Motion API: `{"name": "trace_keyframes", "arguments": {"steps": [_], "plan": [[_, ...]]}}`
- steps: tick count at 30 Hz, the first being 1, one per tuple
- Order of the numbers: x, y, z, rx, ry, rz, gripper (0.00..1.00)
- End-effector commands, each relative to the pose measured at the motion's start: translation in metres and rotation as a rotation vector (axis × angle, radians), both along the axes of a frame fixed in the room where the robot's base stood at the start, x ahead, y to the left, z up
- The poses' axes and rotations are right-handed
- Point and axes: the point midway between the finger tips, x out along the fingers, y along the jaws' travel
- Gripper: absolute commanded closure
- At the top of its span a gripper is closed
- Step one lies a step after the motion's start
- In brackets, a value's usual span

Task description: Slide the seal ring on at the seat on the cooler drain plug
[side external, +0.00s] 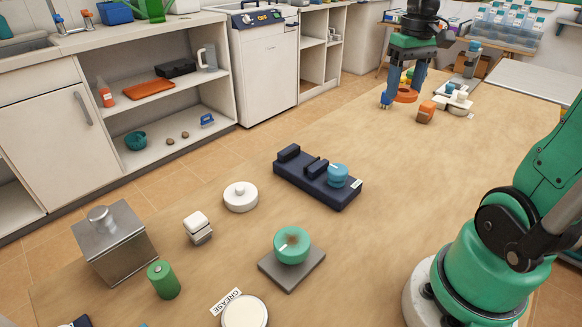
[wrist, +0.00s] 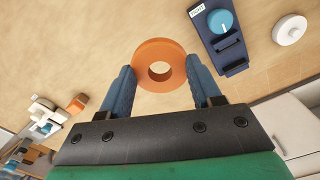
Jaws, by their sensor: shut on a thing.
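My gripper (side external: 403,92) is at the far right end of the table, pointing down, with its blue fingers around an orange seal ring (side external: 405,98). In the wrist view, my gripper (wrist: 160,68) is shut on the ring (wrist: 160,47), one finger on each side, its hole facing the camera. A navy block (side external: 290,169) lies mid-table with a light blue round plug (side external: 338,175) at its right end; they also show in the wrist view, the block (wrist: 233,66) and the plug (wrist: 221,22). It looks like the drain plug, but I cannot be sure. The ring is well apart from it.
A green round part (side external: 291,244) sits on a grey plate (side external: 306,271). A white disc (side external: 240,196), a white-and-grey block (side external: 198,228), a green cylinder (side external: 163,280), a metal box (side external: 115,245) and a grease tin (side external: 245,312) stand nearer. Small parts (side external: 455,100) lie beside my gripper. Mid-right table is clear.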

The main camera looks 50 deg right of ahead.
Motion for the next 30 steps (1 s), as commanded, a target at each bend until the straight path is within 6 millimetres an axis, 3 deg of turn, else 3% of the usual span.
{"name": "trace_keyframes", "arguments": {"steps": [8, 11, 14, 17, 21, 25, 30], "plan": [[0.002, 0.001, -0.001, 0.000, 0.000, 0.001, 0.91], [0.015, 0.006, -0.003, 0.000, 0.000, 0.005, 0.91], [0.043, 0.021, -0.010, 0.000, 0.000, 0.011, 0.91], [0.080, 0.049, -0.021, 0.000, 0.000, 0.014, 0.91], [0.129, 0.104, -0.043, -0.001, 0.000, 0.011, 0.91], [0.158, 0.158, -0.063, -0.001, 0.000, 0.007, 0.91], [0.175, 0.212, -0.083, -0.001, 0.000, -0.001, 0.91]]}}
